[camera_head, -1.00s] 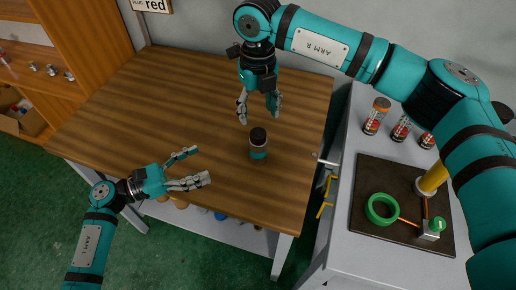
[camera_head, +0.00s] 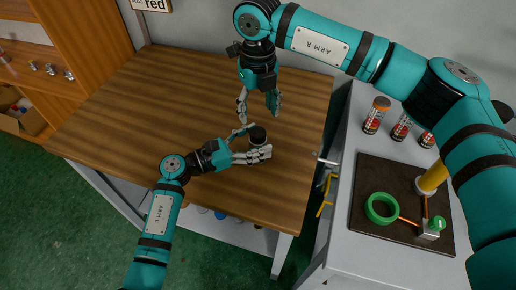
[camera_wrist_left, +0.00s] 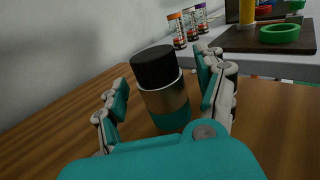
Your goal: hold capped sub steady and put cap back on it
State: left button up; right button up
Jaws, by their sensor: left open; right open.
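The capped sub (camera_head: 257,143) stands upright on the wooden table, with a black cap (camera_head: 257,134) on its top. In the left wrist view the sub (camera_wrist_left: 166,101) shows a grey-brown and teal body under the black cap (camera_wrist_left: 155,66). My left gripper (camera_head: 255,142) is open, with its fingers on either side of the sub; whether they touch it I cannot tell. It also shows in the left wrist view (camera_wrist_left: 165,105). My right gripper (camera_head: 258,108) is open and empty, pointing down just behind and above the sub.
The wooden table (camera_head: 150,110) is otherwise clear. To the right is a grey bench with a dark board (camera_head: 372,215), a green ring (camera_head: 381,208), a yellow post (camera_head: 433,177) and several orange- or dark-capped canisters (camera_head: 376,114). Wooden shelves stand at the left.

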pick_arm(q)
jog(key=shift+w+d, duration=0.1)
jog(key=shift+d, duration=0.1)
grip_shut()
dwell(0.5)
